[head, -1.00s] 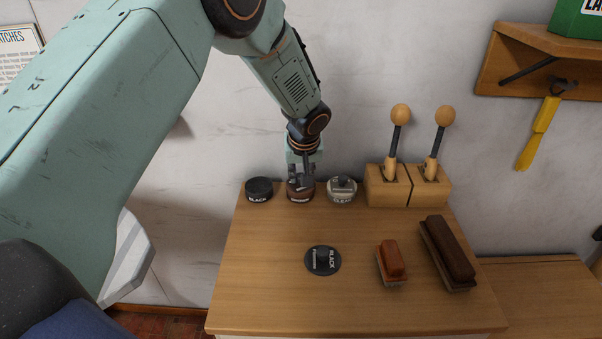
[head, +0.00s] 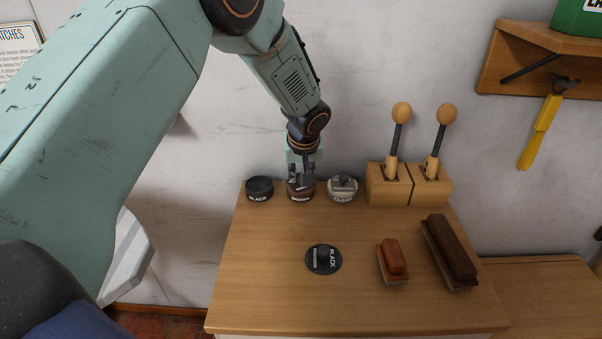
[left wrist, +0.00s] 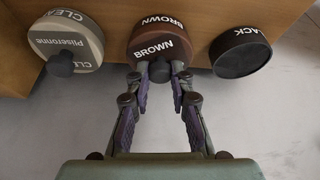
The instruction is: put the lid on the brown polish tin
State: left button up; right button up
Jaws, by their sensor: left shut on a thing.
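The brown polish tin (head: 301,195) stands at the back of the worktop, between the black tin and the clear tin. Its brown lid (left wrist: 153,48), marked BROWN with a dark knob, is on top of the tin in the left wrist view, lined up with it. I cannot tell whether it is fully seated. My left gripper (left wrist: 160,72) points down over the tin, its fingers shut on the lid's knob. In the head view the gripper (head: 301,178) hides much of the lid. My right gripper is not in view.
The black tin (head: 259,189) has no lid on it; the black lid (head: 323,259) lies on the worktop in front. The clear tin (head: 342,190) has its lid on. A wooden block with two handled tools (head: 408,185) and two brushes (head: 449,250) (head: 392,259) are to the right.

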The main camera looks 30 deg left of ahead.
pick_arm(q)
jog(key=o, duration=0.9)
jog(key=shift+o, duration=0.5)
jog(key=o, duration=0.4)
jog(key=shift+r+p, duration=2.5)
jog(key=shift+r, duration=1.05)
jog(key=shift+c, duration=0.4)
grip_shut()
